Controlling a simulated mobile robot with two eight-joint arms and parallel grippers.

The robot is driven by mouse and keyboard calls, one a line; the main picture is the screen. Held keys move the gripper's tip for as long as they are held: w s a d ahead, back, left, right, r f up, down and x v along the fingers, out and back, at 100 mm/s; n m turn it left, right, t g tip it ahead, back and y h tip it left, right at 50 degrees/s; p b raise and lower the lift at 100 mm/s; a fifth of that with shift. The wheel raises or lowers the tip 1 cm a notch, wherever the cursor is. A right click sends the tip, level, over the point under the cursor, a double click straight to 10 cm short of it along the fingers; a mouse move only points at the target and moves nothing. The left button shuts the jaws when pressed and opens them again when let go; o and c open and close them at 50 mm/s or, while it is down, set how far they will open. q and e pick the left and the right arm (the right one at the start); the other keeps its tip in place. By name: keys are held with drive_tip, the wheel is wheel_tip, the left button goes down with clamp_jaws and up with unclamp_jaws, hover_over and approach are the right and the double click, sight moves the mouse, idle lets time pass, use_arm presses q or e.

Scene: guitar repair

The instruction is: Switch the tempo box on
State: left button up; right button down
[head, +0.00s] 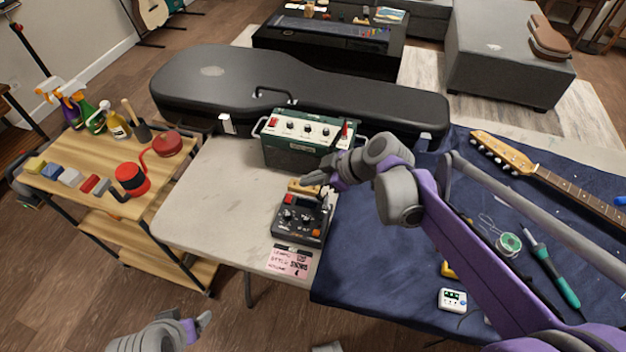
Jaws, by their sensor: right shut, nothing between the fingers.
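The tempo box, by its look a black unit (303,222) with a red button, orange parts and several knobs, lies on the pale left part of the table, in front of the green amplifier. A pink note (292,262) with handwriting lies against its front edge. My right gripper (306,181) reaches in from the right and is shut and empty, over the back edge of the box. It hides part of that edge, and I cannot tell whether it touches. My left gripper (203,321) is low at the bottom left, away from the table; its jaw opening is unclear.
A green amplifier (290,152) stands behind the box, with a black guitar case (225,85) behind it. A blue cloth (375,260) to the right holds a guitar neck, solder spool, soldering iron and small white device (452,299). A wooden cart (100,225) stands left.

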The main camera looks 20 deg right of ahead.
hover_over(289, 199)
drive_tip(key=s+d, duration=0.1)
drive_tip(key=f+b, duration=0.1)
drive_tip(key=f, duration=0.3)
drive_tip(key=shift+d+f, duration=0.15)
drive_tip(key=shift+d, duration=0.05)
drive_tip(key=f, duration=0.3)
drive_tip(key=shift+w+d+f+b, duration=0.1)
drive_tip(key=shift+w+f+b, duration=0.05)
drive_tip(key=shift+w+b, duration=0.15)
drive_tip(key=shift+f, duration=0.4)
